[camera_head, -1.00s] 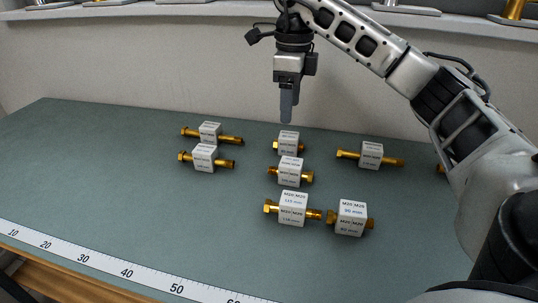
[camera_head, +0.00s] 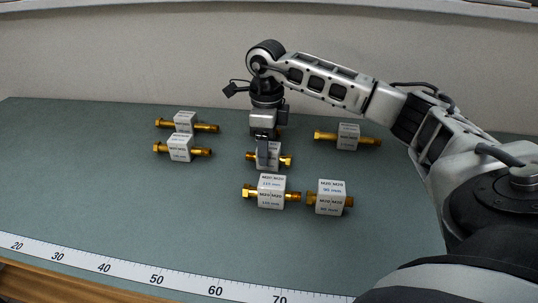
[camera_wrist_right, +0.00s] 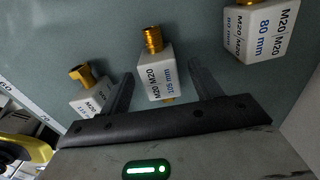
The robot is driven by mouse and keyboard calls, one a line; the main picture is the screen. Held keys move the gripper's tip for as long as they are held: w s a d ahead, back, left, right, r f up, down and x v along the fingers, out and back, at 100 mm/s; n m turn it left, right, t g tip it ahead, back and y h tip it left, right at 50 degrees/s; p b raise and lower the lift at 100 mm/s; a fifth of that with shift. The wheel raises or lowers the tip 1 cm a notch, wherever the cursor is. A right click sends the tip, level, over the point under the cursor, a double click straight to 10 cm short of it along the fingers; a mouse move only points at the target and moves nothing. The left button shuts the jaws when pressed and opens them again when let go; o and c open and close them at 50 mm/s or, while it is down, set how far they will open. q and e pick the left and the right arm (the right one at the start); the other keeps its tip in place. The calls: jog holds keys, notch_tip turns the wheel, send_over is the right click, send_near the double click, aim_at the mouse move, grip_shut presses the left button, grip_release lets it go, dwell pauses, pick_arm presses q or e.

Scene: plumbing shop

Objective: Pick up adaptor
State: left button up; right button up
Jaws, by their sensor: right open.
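Several adaptors, brass threaded rods through white labelled blocks, lie on the green bench. One middle adaptor (camera_head: 268,155) is partly covered by my right gripper (camera_head: 263,158), which points down over it. Another adaptor behind the gripper is mostly hidden. Two adaptors (camera_head: 271,191) (camera_head: 330,197) lie in front, one (camera_head: 348,137) at right and two (camera_head: 184,122) (camera_head: 180,148) at left. In the right wrist view, my open fingers (camera_wrist_right: 162,82) have an adaptor (camera_wrist_right: 154,78) between them, apart from both. Another adaptor (camera_wrist_right: 90,98) is beside the left finger, and an 80 mm one (camera_wrist_right: 256,35) is upper right.
The green bench top (camera_head: 90,190) is clear at left. A white ruler strip (camera_head: 130,272) runs along its front edge. A pale wall (camera_head: 130,60) stands behind the bench. Neighbouring adaptors lie close around the gripper.

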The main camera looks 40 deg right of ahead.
jog(key=shift+f, duration=0.65)
jog(key=c, duration=1.1)
jog(key=shift+r, duration=0.1)
jog(key=shift+c, duration=0.2)
